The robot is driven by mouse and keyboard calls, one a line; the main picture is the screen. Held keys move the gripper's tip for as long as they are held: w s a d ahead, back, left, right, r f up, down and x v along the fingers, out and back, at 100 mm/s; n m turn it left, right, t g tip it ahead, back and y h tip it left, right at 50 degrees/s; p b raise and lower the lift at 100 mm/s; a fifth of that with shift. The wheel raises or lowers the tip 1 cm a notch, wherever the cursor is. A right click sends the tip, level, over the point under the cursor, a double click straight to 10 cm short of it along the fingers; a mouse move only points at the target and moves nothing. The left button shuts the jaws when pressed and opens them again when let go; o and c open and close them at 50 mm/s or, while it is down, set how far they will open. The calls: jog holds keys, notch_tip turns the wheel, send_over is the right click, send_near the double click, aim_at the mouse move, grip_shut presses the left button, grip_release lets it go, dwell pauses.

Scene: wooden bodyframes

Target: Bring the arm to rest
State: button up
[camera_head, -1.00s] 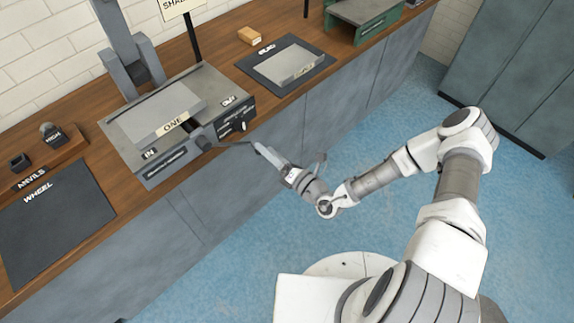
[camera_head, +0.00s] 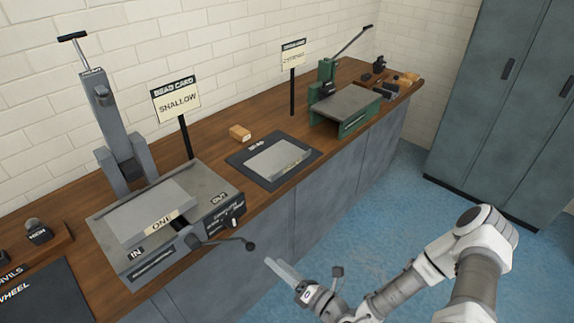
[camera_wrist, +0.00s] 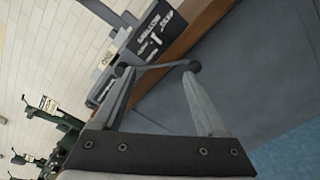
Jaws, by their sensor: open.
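My gripper (camera_head: 303,272) is in front of the bench, above the blue floor, a little right of the grey machine's crank handle (camera_head: 250,245). In the wrist view my gripper (camera_wrist: 165,92) shows two spread grey fingers with nothing held. The crank handle's dark knob (camera_wrist: 195,66) appears beyond the fingers there. I cannot tell the exact depth between them, but they look apart in the head view. The grey machine (camera_head: 170,225) carries a sheet labelled ONE (camera_head: 160,222).
The wooden bench (camera_head: 215,150) runs along the white wall. A dark mat (camera_head: 250,150) holds a grey sheet (camera_head: 278,160). A green machine (camera_head: 345,105) stands farther back. Teal cabinets (camera_head: 500,100) are at right. Blue floor (camera_head: 385,210) between bench and cabinets is clear.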

jog(key=s+d+r+n+g+h, duration=0.1)
jog(key=s+r+n+g, duration=0.3)
jog(key=r+n+g, duration=0.6)
jog(key=s+d+r+n+g+h, duration=0.15)
jog(key=s+r+n+g, duration=0.4)
jog(key=n, duration=0.85)
jog(key=s+d+r+n+t+h, duration=0.2)
jog(key=d+r+n+t+h, duration=0.2)
jog(key=r, duration=0.6)
jog(key=s+d+r+n+t+h, duration=0.3)
jog(key=d+r+n+t+h, duration=0.2)
jog(key=d+r, duration=0.5)
jog(key=n+h, duration=0.2)
jog(key=n, duration=0.1)
jog(key=shift+d+n, duration=0.3)
jog(key=shift+d, duration=0.05)
jog(key=shift+d+r+t, duration=0.15)
jog(key=shift+t, duration=0.1)
jog(key=shift+c, duration=0.7)
jog(key=shift+r, duration=0.1)
jog(key=shift+c, duration=1.3)
